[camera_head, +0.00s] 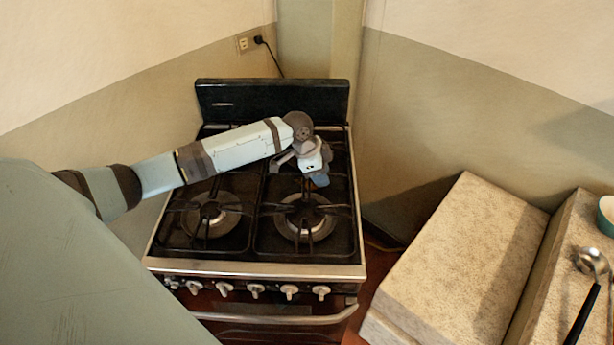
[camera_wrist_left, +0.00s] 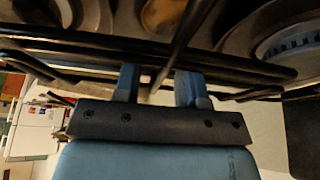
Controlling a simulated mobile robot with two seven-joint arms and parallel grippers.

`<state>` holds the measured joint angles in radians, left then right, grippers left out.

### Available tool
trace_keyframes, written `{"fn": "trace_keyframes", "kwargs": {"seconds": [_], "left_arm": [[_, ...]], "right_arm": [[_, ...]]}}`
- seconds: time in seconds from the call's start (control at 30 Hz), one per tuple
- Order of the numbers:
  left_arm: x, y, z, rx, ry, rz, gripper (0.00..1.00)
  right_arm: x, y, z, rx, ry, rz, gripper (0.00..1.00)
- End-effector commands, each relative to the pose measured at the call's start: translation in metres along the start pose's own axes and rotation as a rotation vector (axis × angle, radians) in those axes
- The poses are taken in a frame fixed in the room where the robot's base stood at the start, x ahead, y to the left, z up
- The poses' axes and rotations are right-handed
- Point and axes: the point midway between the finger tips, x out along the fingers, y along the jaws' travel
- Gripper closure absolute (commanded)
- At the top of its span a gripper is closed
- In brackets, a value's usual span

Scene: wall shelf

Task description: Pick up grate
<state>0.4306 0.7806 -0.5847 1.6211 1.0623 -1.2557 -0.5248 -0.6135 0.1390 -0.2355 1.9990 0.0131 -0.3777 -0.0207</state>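The black stove has dark grates over its burners. The front right grate (camera_head: 305,207) lies over a round burner, and the front left grate (camera_head: 210,208) lies beside it. My left gripper (camera_head: 319,178) is above the right side of the stovetop, pointing down, behind the front right burner. In the left wrist view its two blue fingers (camera_wrist_left: 158,82) are spread apart and reach up to dark grate bars (camera_wrist_left: 240,65). A thin bar (camera_wrist_left: 182,38) runs through the gap between them. Whether the fingers touch a bar I cannot tell. My right gripper is not in view.
The stove's backguard (camera_head: 270,100) rises behind the arm. Knobs (camera_head: 256,291) and an oven handle (camera_head: 280,319) line the front. A speckled counter (camera_head: 455,265) stands at the right, with a ladle (camera_head: 592,262) and a teal bowl (camera_head: 606,215). Walls close in behind.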

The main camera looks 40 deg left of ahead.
Motion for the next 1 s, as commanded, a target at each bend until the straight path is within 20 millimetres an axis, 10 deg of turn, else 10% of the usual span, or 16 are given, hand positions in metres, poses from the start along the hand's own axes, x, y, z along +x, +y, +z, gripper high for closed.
{"fn": "trace_keyframes", "kwargs": {"seconds": [0.27, 0.43, 1.0], "left_arm": [[0.0030, -0.0002, 0.0000, 0.000, 0.000, -0.001, 0.65], [0.0027, -0.0002, 0.0000, 0.000, 0.001, -0.001, 1.00], [0.0023, -0.0004, -0.0001, 0.001, 0.001, -0.001, 1.00]], "right_arm": [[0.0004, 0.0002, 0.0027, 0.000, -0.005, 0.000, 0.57], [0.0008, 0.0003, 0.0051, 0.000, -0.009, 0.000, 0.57], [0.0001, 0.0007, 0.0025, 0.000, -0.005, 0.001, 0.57]]}}
